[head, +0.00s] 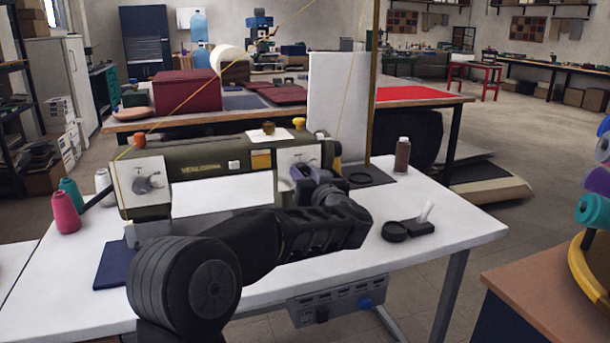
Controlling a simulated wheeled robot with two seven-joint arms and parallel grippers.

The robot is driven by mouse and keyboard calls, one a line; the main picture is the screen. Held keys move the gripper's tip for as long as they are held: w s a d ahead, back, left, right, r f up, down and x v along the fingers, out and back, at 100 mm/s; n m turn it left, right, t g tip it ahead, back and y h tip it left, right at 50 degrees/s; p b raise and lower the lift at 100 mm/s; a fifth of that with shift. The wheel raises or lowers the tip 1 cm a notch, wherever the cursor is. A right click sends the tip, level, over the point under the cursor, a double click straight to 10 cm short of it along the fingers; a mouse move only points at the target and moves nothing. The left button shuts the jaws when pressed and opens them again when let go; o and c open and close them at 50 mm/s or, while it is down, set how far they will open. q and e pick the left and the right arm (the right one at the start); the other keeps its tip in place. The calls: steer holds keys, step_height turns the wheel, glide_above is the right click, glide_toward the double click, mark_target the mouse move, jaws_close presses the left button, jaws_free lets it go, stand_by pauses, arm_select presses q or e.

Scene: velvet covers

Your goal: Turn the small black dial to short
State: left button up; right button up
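An olive sewing machine (215,170) stands on a white table. A round grey dial (148,184) sits on its white left panel. A small black knob (322,315) and a blue knob (366,302) are on the grey control box (338,300) under the table's front edge. Markings are too small to read, so I cannot tell which control has a "short" setting. My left gripper (303,175) is in front of the machine's right-end white panel, which it partly hides. Its fingers are small and dark; I cannot tell whether they touch anything. My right gripper is not in view.
Thread cones, pink (66,212) and teal (72,192), stand at the table's left. A brown bottle (402,157) and a black dish (396,231) are at the right. A tall white panel (335,110) rises behind the machine. The table's right front is mostly clear.

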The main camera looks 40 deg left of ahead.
arm_select(q)
jaws_close()
